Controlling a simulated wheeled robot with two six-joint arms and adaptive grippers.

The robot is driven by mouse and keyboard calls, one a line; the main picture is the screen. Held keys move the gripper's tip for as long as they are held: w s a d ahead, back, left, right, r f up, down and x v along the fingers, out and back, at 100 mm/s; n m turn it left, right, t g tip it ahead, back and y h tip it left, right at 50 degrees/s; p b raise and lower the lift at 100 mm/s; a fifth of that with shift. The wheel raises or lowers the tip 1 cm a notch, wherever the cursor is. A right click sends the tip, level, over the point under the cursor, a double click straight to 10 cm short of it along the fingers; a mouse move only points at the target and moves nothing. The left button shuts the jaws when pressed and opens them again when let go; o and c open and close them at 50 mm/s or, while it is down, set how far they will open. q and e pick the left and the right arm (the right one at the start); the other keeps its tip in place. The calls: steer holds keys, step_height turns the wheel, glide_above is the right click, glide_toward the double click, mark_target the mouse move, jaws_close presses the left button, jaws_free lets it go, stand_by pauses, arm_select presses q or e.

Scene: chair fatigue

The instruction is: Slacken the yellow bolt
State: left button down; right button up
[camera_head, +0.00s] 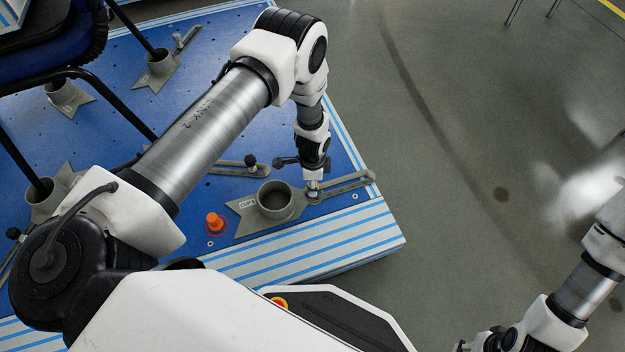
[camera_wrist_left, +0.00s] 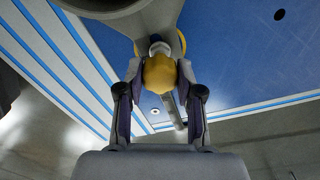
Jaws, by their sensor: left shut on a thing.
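The yellow bolt (camera_wrist_left: 160,74) shows in the left wrist view, between the two fingers of my left gripper (camera_wrist_left: 161,88). The gripper is shut on it, with a finger on each side of its head. In the head view my left gripper (camera_head: 313,187) points down at the slotted grey bracket (camera_head: 345,186), just right of a grey cup (camera_head: 276,200) with a label. There the bolt is hidden by the gripper. My right arm comes in at the lower right, and its end is dark and cut by the bottom edge.
An orange-red knob (camera_head: 215,222) stands on the blue platform (camera_head: 330,152) left of the cup. More grey cups (camera_head: 160,62) hold the chair's dark legs (camera_head: 135,28) at the left.

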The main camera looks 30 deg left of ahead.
arm_select(q)
steer(key=n, duration=0.4)
stand_by(0.3)
steer(key=shift+n+p, duration=0.4)
steer(key=shift+n, duration=1.8)
steer(key=n, duration=0.4)
steer(key=c, duration=0.8)
jaws_free()
steer(key=shift+o, duration=0.2)
